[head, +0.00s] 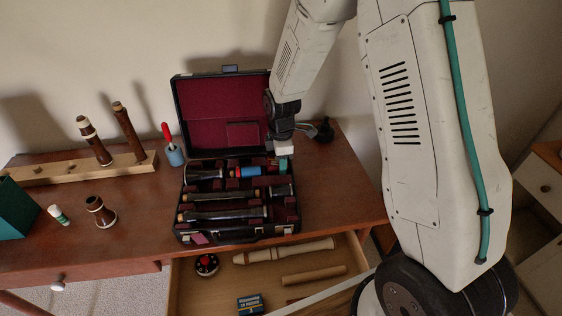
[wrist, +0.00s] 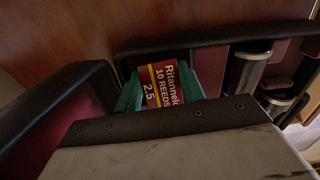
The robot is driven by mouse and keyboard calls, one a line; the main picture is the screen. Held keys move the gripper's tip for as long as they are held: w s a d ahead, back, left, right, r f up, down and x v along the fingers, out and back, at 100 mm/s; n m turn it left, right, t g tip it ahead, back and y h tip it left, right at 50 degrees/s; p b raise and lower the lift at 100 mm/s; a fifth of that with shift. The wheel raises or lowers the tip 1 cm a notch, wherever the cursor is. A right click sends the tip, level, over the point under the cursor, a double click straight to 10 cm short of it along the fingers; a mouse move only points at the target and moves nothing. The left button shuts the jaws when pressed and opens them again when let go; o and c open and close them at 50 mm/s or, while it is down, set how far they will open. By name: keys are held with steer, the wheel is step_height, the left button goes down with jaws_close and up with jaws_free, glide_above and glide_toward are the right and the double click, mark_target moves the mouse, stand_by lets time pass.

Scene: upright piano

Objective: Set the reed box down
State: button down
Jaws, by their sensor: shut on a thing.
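The reed box (wrist: 170,92) is red with a yellow stripe and white lettering, seen in the wrist view between the two teal fingertips. My gripper (wrist: 161,88) is shut on it. In the head view my gripper (head: 283,163) is low over the back right corner of the open instrument case (head: 235,236), close to the lid hinge. The case also shows in the wrist view (wrist: 215,38). The reed box is mostly hidden by my gripper in the head view. I cannot tell whether it touches the case floor.
The case holds dark clarinet joints (head: 225,215) and a blue-and-red item (head: 245,171). Its red-lined lid (head: 210,105) stands open behind. A screwdriver in a blue holder (head: 174,153) and a wooden peg stand (head: 75,169) are left. The open drawer (head: 205,298) holds a blue box (head: 250,304).

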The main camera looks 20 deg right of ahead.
steer(key=c, duration=1.1)
jaws_free()
steer(key=shift+a+f, duration=0.1)
steer(key=shift+c, duration=0.2)
steer(key=shift+r, duration=0.2)
step_height(320, 180, up, 12)
steer(key=s+d+r+m, duration=0.1)
steer(key=s+r+m, duration=0.4)
steer(key=s, duration=0.5)
steer(key=s+d+r+m+t, duration=0.1)
steer(key=s+r+m, duration=0.4)
steer(key=s, duration=0.5)
steer(key=s+d+r+m, duration=0.1)
steer(key=s+r+m, duration=0.4)
steer(key=s, duration=0.6)
steer(key=shift+r+m, duration=0.4)
steer(key=shift+r, duration=0.1)
